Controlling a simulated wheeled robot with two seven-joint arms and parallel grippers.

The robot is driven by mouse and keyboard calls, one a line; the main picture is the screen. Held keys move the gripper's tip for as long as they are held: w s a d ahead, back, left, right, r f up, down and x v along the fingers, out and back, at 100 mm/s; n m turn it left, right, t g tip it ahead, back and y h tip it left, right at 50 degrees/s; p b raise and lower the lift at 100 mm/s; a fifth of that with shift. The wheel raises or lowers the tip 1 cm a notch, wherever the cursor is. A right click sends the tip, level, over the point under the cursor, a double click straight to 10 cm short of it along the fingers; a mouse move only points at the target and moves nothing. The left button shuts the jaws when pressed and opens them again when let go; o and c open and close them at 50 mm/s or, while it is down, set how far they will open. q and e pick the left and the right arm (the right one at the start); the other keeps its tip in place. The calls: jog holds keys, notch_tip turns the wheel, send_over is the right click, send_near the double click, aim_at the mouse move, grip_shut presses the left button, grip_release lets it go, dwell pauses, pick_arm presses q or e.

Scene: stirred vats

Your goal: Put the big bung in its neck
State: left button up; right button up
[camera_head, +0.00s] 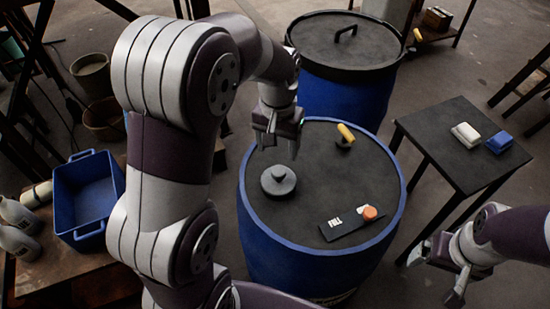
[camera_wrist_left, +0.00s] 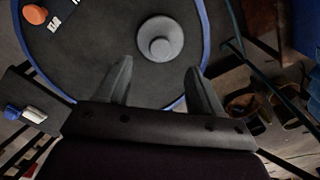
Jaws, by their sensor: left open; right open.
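A round grey stepped disc with a knob, which looks like the big bung (camera_head: 278,181), is on the black top of the near blue vat (camera_head: 318,160). Whether it lies on the top or sits in an opening cannot be told. My left gripper (camera_head: 277,142) is open and empty above the vat top, behind the grey bung. In the left wrist view the bung (camera_wrist_left: 160,40) shows just beyond the open fingertips (camera_wrist_left: 158,66), apart from them. No open neck is clearly visible. My right gripper (camera_head: 434,277) is open and empty at the lower right, away from the vat.
An orange cap (camera_head: 369,213) sits by a black plate marked FILL (camera_head: 345,221) on the vat top. A yellow-handled fitting (camera_head: 345,134) stands farther back. Another lidded vat (camera_head: 345,70) is behind. A side table (camera_head: 455,160) stands right, a blue crate (camera_head: 90,195) left.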

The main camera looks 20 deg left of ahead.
pick_arm(q)
jog(key=s+d+f+t, duration=0.1)
jog(key=s+f, duration=0.4)
jog(key=s, duration=0.6)
jog(key=shift+s+d+m, duration=0.2)
jog(key=shift+d+m, duration=0.2)
